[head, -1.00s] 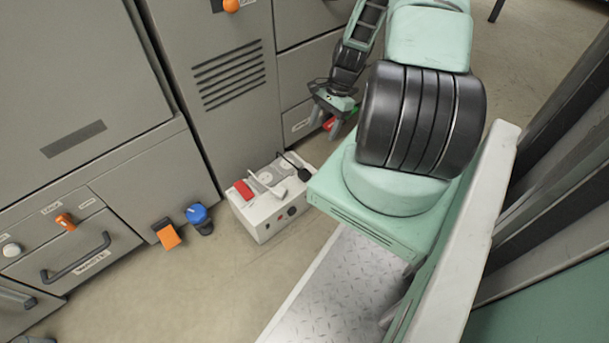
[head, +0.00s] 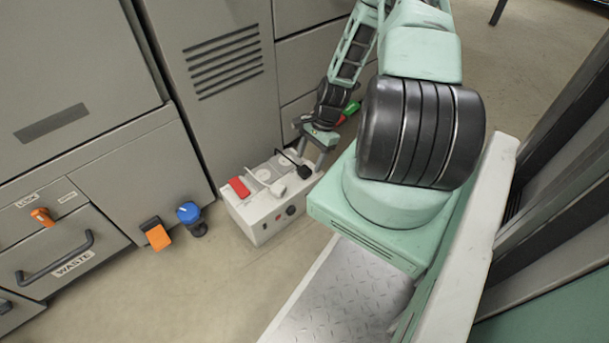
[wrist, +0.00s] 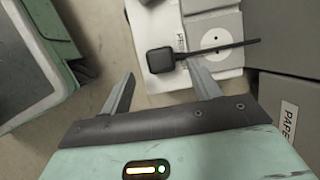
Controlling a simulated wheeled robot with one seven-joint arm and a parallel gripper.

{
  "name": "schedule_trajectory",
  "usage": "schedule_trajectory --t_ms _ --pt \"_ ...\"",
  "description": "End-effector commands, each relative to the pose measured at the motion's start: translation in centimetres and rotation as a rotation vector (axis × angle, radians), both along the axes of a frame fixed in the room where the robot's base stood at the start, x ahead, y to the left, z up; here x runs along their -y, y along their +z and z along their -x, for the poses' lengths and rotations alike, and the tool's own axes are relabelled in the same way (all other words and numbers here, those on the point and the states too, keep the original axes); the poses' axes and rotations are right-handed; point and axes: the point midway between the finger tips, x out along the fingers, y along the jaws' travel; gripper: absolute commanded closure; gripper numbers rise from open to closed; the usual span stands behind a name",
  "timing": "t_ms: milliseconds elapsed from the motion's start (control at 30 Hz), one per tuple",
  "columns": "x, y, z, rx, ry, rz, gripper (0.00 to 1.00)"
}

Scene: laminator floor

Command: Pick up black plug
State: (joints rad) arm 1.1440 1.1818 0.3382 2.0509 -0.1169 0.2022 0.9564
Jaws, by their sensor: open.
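The black plug (head: 304,171) sits at the right end of the top of a white box (head: 254,226), with a dark cord running back from it. In the wrist view the plug (wrist: 160,61) is a dark rounded block with a thin rod-like part pointing right. My gripper (head: 311,155) is above the right end of the box, close to the plug. In the wrist view my gripper (wrist: 163,84) is open, with fingers spread apart and nothing between the tips. The plug appears just beyond the fingertips, nearer the right one. Contact is not visible.
The box top also holds a red part (head: 238,187) and a white plug (head: 277,188). Grey cabinets (head: 180,160) stand close behind. A blue knob (head: 189,212) and an orange part (head: 158,237) are left of the box. Floor in front is clear.

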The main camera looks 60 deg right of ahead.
Motion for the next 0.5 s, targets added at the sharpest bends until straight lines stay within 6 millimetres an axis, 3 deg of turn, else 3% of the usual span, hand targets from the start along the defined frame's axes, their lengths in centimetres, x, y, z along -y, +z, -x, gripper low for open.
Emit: schedule_trajectory --t_ms 33,200,500 --pt "-0.4 -1.3 -0.1 0.000 0.004 -0.001 0.38" --pt "-1.3 -3.1 -0.4 -0.001 0.002 -0.001 0.38" --pt "-1.6 -3.5 -0.5 -0.001 0.001 0.000 0.38"
